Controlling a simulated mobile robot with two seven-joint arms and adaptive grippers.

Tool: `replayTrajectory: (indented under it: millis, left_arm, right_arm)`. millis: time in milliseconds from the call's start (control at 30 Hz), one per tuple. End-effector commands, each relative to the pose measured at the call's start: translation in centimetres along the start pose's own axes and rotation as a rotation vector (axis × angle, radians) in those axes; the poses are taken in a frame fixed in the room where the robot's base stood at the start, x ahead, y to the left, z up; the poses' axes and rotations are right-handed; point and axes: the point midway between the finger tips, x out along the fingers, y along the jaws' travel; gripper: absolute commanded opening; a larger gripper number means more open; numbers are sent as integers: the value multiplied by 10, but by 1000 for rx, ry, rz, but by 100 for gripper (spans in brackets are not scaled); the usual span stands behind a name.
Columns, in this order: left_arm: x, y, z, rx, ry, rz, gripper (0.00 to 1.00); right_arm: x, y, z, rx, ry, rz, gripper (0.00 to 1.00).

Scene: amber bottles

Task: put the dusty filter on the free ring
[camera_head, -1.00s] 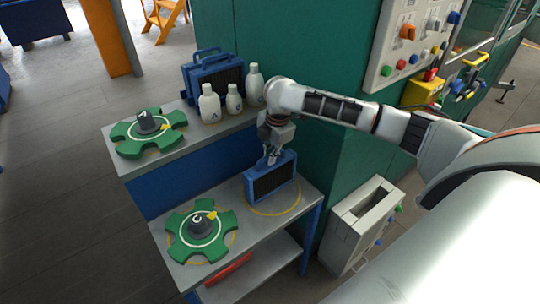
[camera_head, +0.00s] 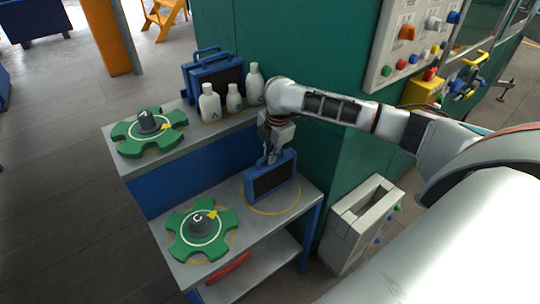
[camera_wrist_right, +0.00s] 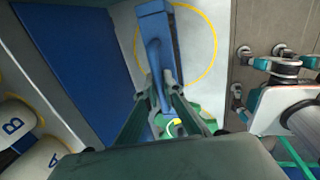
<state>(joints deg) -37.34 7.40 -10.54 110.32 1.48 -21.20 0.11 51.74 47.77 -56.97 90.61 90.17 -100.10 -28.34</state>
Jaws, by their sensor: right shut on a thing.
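A blue-framed filter with a dark face (camera_head: 270,178) stands upright at the yellow ring (camera_head: 288,208) on the lower shelf. My right gripper (camera_head: 272,157) is shut on its top handle. In the right wrist view the gripper (camera_wrist_right: 165,100) holds the blue filter (camera_wrist_right: 155,25) over or on the yellow ring (camera_wrist_right: 213,40); I cannot tell whether its base touches the shelf. Other blue filters (camera_head: 213,80) stand on the upper shelf at the back. Dust on the held filter is too small to tell. My left gripper is not in view.
A green star-shaped wheel with a grey knob (camera_head: 200,228) lies on the lower shelf over another yellow ring, left of the filter. A similar wheel (camera_head: 147,127) and white bottles (camera_head: 210,103) occupy the upper shelf. A green wall (camera_head: 300,60) rises behind.

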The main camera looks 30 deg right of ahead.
Motion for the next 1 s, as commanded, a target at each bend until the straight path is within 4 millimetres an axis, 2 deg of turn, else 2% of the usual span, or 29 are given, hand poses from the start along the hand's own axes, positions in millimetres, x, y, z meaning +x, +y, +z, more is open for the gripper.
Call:
replayTrajectory:
  millis: [567, 600, 667, 1000]
  left_arm:
    - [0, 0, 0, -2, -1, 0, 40]
    - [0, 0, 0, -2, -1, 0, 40]
    - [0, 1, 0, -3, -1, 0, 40]
    - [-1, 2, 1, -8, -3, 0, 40]
  right_arm:
    - [8, -2, 0, -1, 0, -1, 0]
    - [8, -2, 0, -1, 0, -1, 13]
    - [8, -2, 0, -1, 0, -2, 27]
    - [6, -2, 0, -1, 0, -3, 27]
